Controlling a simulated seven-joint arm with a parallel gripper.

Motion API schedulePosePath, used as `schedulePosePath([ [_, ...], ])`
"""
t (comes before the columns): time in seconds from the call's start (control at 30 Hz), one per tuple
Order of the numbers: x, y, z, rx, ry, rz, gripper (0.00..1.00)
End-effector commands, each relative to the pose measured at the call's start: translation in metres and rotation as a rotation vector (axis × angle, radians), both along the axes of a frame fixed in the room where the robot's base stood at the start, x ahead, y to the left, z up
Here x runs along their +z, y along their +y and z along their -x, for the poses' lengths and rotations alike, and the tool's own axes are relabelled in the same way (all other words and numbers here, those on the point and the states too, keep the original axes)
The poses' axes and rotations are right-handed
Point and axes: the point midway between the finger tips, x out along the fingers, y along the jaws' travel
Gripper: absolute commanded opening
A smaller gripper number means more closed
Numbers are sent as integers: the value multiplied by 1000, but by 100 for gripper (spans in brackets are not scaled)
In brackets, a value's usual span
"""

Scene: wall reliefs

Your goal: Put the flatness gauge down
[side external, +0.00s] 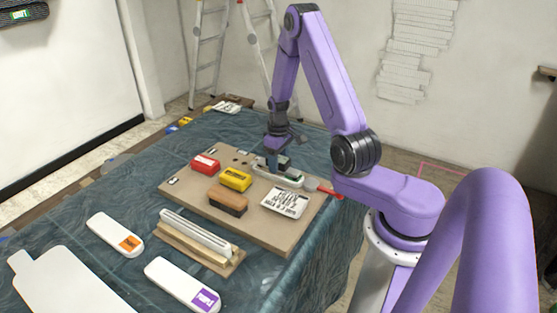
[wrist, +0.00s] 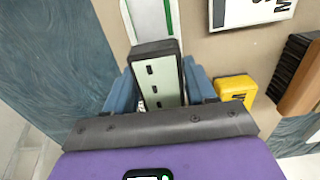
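My gripper (wrist: 160,92) has its two blue fingers closed on the sides of a block with a pale green, slotted face and dark edges, which I take to be the flatness gauge (wrist: 160,78). In the side view my gripper (side external: 278,165) is low over the far part of the brown board (side external: 175,193), and the held block is hard to make out there. A white strip with a green edge (wrist: 150,18) lies on the board just beyond the block's end in the wrist view. I cannot tell whether the block touches it or the board.
On the board are a red block (side external: 205,164), a yellow block (side external: 236,179), a brown brush (side external: 228,203), a white lettered card (side external: 285,202) and a red-handled tool (side external: 329,192). A white bar (side external: 195,231) on wood lies at the front. White tags (side external: 115,235) lie on the blue cloth.

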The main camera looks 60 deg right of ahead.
Motion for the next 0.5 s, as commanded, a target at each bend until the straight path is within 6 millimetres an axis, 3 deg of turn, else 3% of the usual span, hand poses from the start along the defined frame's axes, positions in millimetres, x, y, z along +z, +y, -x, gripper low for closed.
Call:
schedulePosePath([
  [0.07,0,0,0,0,0,0,79],
  [0.5,9,0,0,0,-1,1,79],
])
